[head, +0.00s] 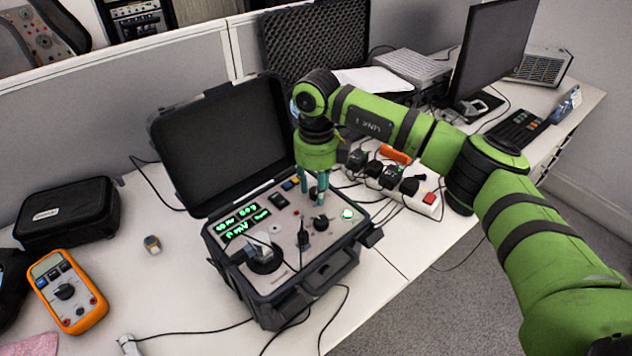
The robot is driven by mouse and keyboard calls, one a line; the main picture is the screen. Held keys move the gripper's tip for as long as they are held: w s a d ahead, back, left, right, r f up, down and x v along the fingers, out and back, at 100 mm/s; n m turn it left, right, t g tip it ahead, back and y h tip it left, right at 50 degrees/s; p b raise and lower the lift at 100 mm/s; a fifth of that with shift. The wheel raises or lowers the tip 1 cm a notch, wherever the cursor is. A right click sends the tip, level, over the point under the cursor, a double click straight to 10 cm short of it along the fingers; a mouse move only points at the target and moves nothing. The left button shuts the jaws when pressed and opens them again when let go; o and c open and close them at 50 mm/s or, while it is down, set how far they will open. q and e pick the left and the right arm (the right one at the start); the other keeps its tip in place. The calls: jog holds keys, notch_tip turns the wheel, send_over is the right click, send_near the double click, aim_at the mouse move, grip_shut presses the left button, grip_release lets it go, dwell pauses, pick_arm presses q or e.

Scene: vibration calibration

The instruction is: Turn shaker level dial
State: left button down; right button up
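The shaker unit is an open black case (352,264) with a grey control panel, standing on the white desk. Its panel has green lit displays (241,221), a black round dial (320,223) and a second black knob (303,240). The labels are too small to read, so I cannot tell which is the level dial. My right gripper (313,193) points down over the back right of the panel. Its two teal fingers stand apart with nothing visible between them, just above and behind the round dial. Whether they touch anything is unclear. My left gripper is out of view.
A metal block sits on a round black mount (264,260) on the panel. The raised lid (222,140) stands behind. An orange multimeter (67,291) and black pouch (66,212) lie left. A power strip (423,202) with plugs and cables lies right. A monitor (493,48) stands farther back.

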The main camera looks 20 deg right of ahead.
jog(key=shift+f, duration=0.15)
grip_shut()
jog(key=m+b, duration=0.1)
jog(key=m, duration=0.2)
jog(key=m+b, duration=0.1)
jog(key=m, duration=0.3)
jog(key=shift+m, duration=0.4)
pick_arm(q)
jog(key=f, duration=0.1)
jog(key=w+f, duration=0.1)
jog(key=b, duration=0.1)
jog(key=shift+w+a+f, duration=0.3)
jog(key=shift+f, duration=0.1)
pick_arm(e)
jog(key=m, duration=0.5)
jog(key=shift+w, duration=0.1)
grip_release()
